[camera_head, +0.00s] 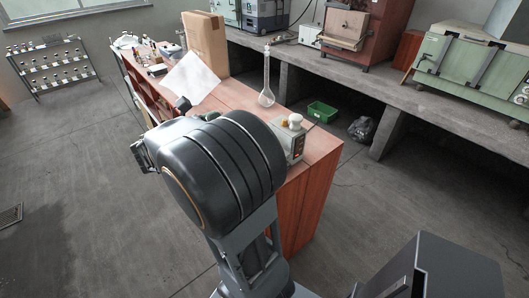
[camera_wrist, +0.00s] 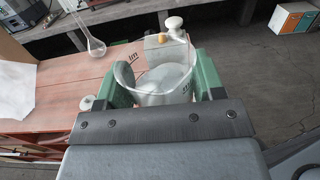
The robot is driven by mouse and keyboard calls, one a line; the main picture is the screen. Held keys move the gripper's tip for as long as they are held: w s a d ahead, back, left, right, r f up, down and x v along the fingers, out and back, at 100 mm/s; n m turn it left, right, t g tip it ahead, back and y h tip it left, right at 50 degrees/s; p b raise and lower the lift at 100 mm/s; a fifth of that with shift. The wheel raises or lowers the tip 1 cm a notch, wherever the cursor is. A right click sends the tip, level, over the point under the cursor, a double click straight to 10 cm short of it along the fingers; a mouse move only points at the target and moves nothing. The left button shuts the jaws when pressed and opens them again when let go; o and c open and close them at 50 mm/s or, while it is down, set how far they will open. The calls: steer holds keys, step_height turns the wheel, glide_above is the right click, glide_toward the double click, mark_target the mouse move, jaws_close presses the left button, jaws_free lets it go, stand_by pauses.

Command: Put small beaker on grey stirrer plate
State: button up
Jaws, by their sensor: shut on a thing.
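In the wrist view, the small clear beaker (camera_wrist: 160,84) is between the green fingers of my gripper (camera_wrist: 161,78), which is shut on it. The beaker's open rim shows above the fingers. The grey stirrer plate (camera_head: 288,142) stands near the front right end of the wooden bench in the head view, with a small white object (camera_head: 295,121) on top. In the wrist view the white object (camera_wrist: 174,25) shows just beyond the beaker, which partly covers that area. In the head view my arm hides the beaker and most of the gripper.
A long-necked glass flask (camera_head: 266,97) stands on the wooden bench (camera_head: 236,95), behind the stirrer plate. A white sheet (camera_head: 191,78) and a cardboard box (camera_head: 206,43) lie farther back. A green crate (camera_head: 321,112) sits low under the concrete bench (camera_head: 440,99).

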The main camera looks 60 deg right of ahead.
steer(key=s+d+r+m+g+y, duration=0.1)
steer(key=s+r+m+g+y, duration=0.15)
steer(key=s, duration=0.35)
steer(key=shift+g+h, duration=0.25)
steer(key=shift+g, duration=0.6)
steer(key=d+f, duration=0.3)
steer(key=d, duration=0.1)
steer(key=d+f, duration=0.3)
steer(key=d, duration=0.2)
steer(key=w+d+f, duration=0.1)
steer(key=d+f, duration=0.2)
steer(key=d, duration=0.1)
steer(key=shift+w+d+f, duration=0.1)
steer(key=shift+d+f, duration=0.05)
steer(key=shift+f, duration=0.1)
steer(key=shift+d+f, duration=0.35)
steer(key=shift+f, duration=1.6)
steer(key=shift+f+b, duration=0.15)
steer(key=shift+b, duration=0.2)
steer(key=shift+f, duration=0.1)
steer(key=o, duration=1)
